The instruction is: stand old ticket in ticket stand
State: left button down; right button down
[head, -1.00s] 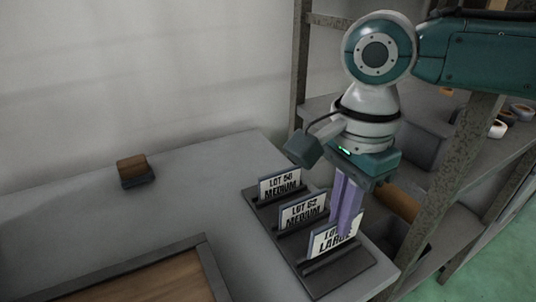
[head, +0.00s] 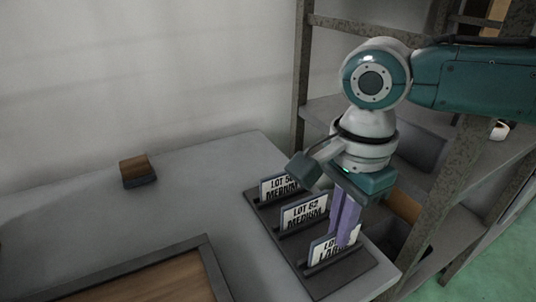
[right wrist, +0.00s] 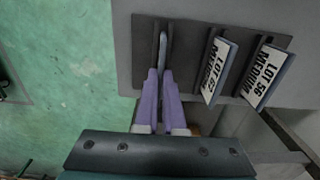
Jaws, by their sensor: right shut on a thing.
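The dark ticket stand (head: 338,278) lies on the grey table and has three slots in a row. A white ticket reading LARGE (head: 324,251) is at its front slot, upright, its lower edge down at the slot; I cannot tell how deep it sits. My right gripper (head: 344,240) is shut on this ticket from above, and its purple fingers cover part of the lettering. In the right wrist view the ticket (right wrist: 164,44) shows edge-on between the fingertips (right wrist: 161,72). Tickets LOT 62 MEDIUM (head: 303,213) and LOT 56 MEDIUM (head: 279,190) stand in the other slots. My left gripper is not in view.
A small dark block with a brown top (head: 137,171) sits at the back left of the table. A wooden-bottomed tray (head: 205,262) is at the front left. A metal shelf (head: 470,165) with bins stands close on the right. The table between is clear.

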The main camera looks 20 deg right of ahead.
jog(key=c, duration=0.9)
grip_release()
jog(key=shift+c, duration=0.2)
notch_tip(320, 180, up, 9)
jog(key=p, duration=0.3)
jog(key=shift+r, duration=0.45)
